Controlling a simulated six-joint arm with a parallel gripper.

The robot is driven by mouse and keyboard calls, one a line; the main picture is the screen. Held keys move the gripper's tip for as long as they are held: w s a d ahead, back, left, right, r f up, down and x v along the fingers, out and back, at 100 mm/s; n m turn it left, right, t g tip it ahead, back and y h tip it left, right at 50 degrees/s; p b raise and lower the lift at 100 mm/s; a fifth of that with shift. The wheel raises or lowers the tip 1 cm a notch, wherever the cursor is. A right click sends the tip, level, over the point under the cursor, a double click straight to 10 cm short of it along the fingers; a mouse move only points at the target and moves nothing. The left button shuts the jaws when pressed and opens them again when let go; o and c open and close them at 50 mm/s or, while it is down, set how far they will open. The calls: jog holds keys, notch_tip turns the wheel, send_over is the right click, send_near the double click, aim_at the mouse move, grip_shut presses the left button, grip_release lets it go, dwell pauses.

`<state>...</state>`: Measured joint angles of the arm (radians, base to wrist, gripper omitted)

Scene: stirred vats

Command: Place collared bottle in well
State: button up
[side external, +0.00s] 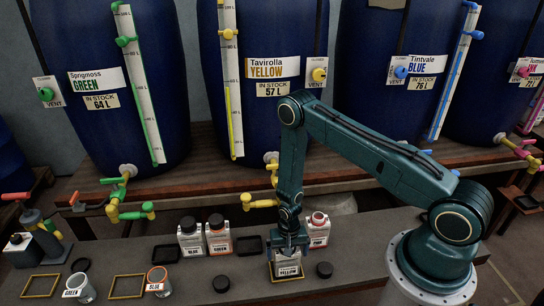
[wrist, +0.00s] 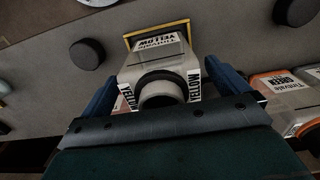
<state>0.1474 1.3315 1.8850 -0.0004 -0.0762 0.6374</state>
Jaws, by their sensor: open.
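A pale bottle labelled YELLOW (side external: 287,268) stands upright, or nearly so, at a yellow-edged square well (side external: 292,278) on the bench. In the wrist view the bottle (wrist: 155,58) shows its dark round neck and a collar marked YELLOW (wrist: 194,86). The well's yellow rim (wrist: 158,33) shows just beyond its base; I cannot tell whether the base is fully inside. My gripper (side external: 289,248) is over the bottle's top. In the wrist view its open fingers (wrist: 160,92) are on either side of the collar, with small gaps visible.
Bottles with dark caps (side external: 191,238) (side external: 217,235) and a pink-labelled bottle (side external: 318,231) stand close behind. Two empty yellow-edged wells (side external: 127,287) (side external: 40,286) and labelled cups (side external: 79,288) (side external: 158,282) are at left.

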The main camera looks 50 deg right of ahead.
jog(key=shift+r, duration=5.35)
jog(key=shift+w+r, duration=0.1)
jog(key=shift+r, duration=0.15)
notch_tip(320, 180, up, 27)
jog(key=a+n+t, duration=0.3)
jog(key=n, duration=0.1)
jog(key=s+a+r+n+t, duration=0.2)
jog(key=s+r+n, duration=0.3)
jog(key=s+r, duration=1)
jog(key=s, duration=0.4)
jog(key=shift+a+r+t, duration=0.2)
jog(key=shift+r+t, duration=0.1)
jog(key=shift+r, duration=0.1)
